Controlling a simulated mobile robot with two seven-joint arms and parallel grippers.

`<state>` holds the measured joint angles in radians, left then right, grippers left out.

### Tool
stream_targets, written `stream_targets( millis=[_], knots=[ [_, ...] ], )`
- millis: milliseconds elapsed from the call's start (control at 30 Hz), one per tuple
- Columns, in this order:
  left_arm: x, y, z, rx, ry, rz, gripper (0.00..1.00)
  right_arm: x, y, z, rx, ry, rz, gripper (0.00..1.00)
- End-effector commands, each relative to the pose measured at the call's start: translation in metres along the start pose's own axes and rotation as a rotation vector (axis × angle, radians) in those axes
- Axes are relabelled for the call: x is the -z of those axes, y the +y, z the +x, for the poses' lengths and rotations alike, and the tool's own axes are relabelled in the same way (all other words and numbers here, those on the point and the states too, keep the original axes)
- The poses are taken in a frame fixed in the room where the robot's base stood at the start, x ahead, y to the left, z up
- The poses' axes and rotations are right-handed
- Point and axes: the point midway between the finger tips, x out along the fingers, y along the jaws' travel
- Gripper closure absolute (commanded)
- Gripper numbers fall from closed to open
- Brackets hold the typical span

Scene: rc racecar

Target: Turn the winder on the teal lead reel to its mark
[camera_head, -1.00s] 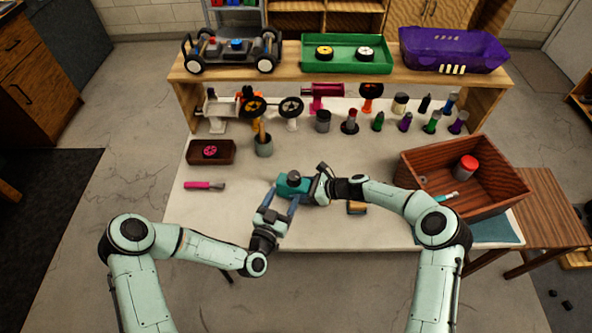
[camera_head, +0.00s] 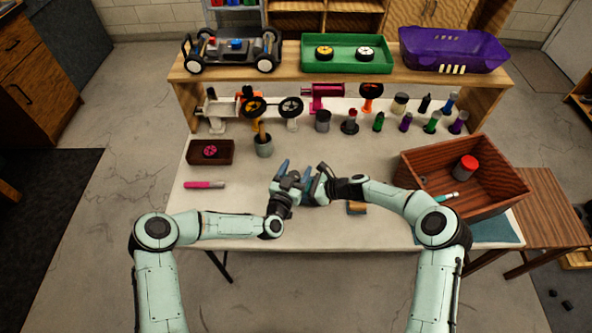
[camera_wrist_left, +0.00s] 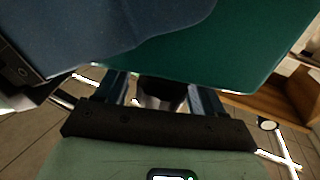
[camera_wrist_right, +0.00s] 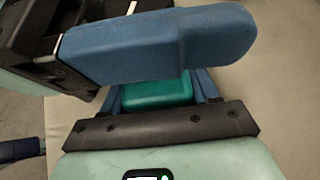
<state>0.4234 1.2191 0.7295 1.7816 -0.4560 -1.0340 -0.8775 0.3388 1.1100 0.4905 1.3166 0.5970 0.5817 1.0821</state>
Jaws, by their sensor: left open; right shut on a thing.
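The teal lead reel (camera_wrist_right: 158,92) shows between my right gripper's fingers in the right wrist view. My right gripper (camera_head: 316,187) is shut on it above the front middle of the table. My left gripper (camera_head: 294,174) is open right beside it, and its blue finger crosses in front of the reel in the right wrist view. In the left wrist view a large teal surface (camera_wrist_left: 230,45) fills the top, very close. A dark round part (camera_wrist_left: 162,92), perhaps the winder, shows between the left fingers. The mark is not visible, and the head view mostly hides the reel.
A wooden crate (camera_head: 412,163) stands at the right. A pink-handled tool (camera_head: 204,184) and a dark box (camera_head: 192,152) lie at the left. A small orange-brown block (camera_head: 356,208) lies near my right arm.

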Motion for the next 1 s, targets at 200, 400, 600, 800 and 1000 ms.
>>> stream_targets(
  millis=[200,400,600,800,1000],
  knots=[
    [0.0001,-0.0001,-0.0002,0.000,0.000,0.000,0.83,0.0003,0.0000,0.0000,0.000,0.000,0.000,0.67],
    [0.0002,-0.0002,-0.0002,-0.001,0.001,0.000,0.83,0.0004,0.0000,0.0000,0.000,0.000,0.001,0.67],
    [0.0005,-0.0002,-0.0001,-0.006,0.002,0.000,0.83,0.0004,-0.0001,-0.0001,0.000,0.000,0.001,0.67],
    [0.0010,0.0000,0.0001,-0.015,0.004,0.001,0.83,0.0005,-0.0001,-0.0001,0.000,0.001,0.001,0.67],
    [0.0017,0.0004,0.0005,-0.045,0.008,0.001,0.83,0.0005,0.0000,-0.0001,0.000,0.001,0.001,0.67]
  ],
)
